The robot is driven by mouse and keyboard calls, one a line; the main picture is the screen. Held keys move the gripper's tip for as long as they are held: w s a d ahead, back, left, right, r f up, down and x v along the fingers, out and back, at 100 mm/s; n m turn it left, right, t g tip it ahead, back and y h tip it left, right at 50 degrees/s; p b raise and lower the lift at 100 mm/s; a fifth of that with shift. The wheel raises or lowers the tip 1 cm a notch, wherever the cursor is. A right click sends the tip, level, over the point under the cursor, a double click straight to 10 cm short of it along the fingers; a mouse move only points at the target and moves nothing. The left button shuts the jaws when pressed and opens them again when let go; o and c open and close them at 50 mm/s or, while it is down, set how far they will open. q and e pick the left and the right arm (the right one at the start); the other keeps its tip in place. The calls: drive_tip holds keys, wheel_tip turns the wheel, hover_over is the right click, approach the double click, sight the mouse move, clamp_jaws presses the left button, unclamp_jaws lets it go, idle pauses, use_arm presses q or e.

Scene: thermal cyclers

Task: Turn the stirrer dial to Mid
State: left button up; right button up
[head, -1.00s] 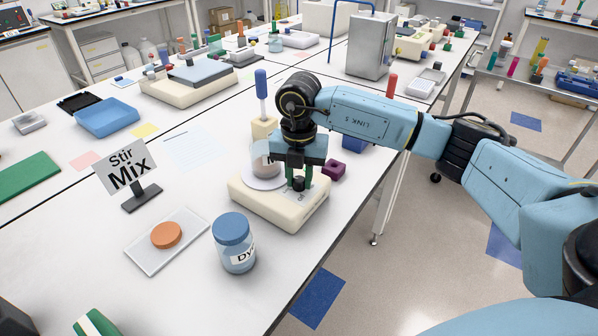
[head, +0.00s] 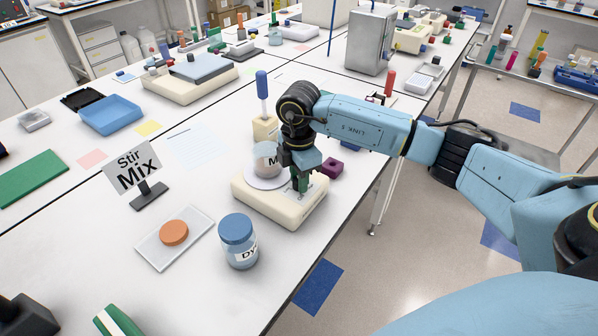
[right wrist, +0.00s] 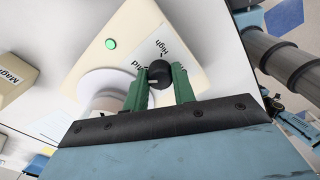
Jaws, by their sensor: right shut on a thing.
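The cream stirrer (head: 268,208) stands near the table's right edge, with a round white plate (head: 262,182) on top. A beaker marked "M" (head: 266,160) stands on the plate. My right gripper (head: 301,188) points down at the stirrer's front right part. In the right wrist view its green fingers (right wrist: 160,84) are shut on the black dial (right wrist: 159,70), one on each side. The labels "Mid" (right wrist: 129,73) and "High" (right wrist: 163,48) show beside the dial. A pale mark shows at the dial's lower left; I cannot tell which label it meets. My left gripper is out of view.
A sign reading "Stir Mix" (head: 135,175) stands to the left. A blue-lidded jar (head: 238,240) and an orange disc (head: 174,232) on a clear plate are in front. A purple block (head: 330,168) sits behind the gripper's right side. A green light (right wrist: 111,44) is lit on the stirrer.

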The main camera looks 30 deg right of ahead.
drive_tip(key=shift+w+r+m+p, duration=0.15)
drive_tip(key=shift+m+p, duration=0.15)
drive_tip(key=shift+m, duration=0.7)
drive_tip(key=o, duration=0.7)
wheel_tip(320, 180, up, 13)
idle(0.4)
